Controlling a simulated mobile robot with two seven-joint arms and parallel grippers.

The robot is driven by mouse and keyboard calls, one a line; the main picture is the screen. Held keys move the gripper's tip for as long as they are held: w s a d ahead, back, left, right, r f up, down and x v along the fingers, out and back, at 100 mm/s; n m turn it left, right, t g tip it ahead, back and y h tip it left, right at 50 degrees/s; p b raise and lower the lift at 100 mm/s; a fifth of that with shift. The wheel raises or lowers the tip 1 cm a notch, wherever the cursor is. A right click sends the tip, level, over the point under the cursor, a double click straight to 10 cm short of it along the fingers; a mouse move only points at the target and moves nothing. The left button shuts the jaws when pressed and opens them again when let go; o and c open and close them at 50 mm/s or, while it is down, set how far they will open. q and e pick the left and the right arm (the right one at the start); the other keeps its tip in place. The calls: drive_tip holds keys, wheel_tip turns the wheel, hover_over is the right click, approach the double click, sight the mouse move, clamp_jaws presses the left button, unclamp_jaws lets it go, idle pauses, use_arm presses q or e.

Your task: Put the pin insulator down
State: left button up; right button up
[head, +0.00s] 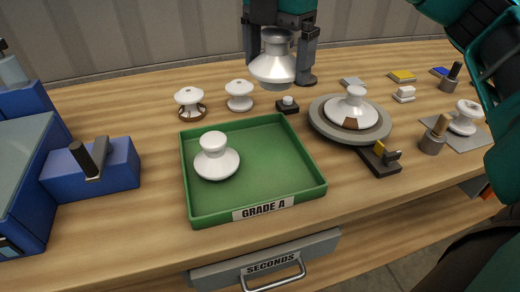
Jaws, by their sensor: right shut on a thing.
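A white pin insulator (273,66) hangs upright in my right gripper (279,72), wide skirt down. The gripper is shut on it at the back of the table, beyond the green tray. The insulator appears to be above the tabletop. The green GRADE A tray (316,190) holds one white insulator (216,158) at its left side. A white insulator with a brown patch (355,103) sits on the round grey turntable (322,120). My left gripper is out of view.
A blue box with a lever (119,168) is at left. A SECONDS drawer (220,275) is below the front edge. The tray's right half is clear.

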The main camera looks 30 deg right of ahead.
wheel_tip(320, 180, down, 18)
drive_tip(key=shift+r+b, duration=0.25)
drive_tip(key=shift+b, duration=0.3)
drive_tip(key=shift+f, duration=0.2)
drive_tip(key=o, duration=1.2)
drive_tip(key=shift+r, duration=0.1)
wheel_tip(320, 180, up, 12)
drive_tip(key=shift+p, duration=0.4)
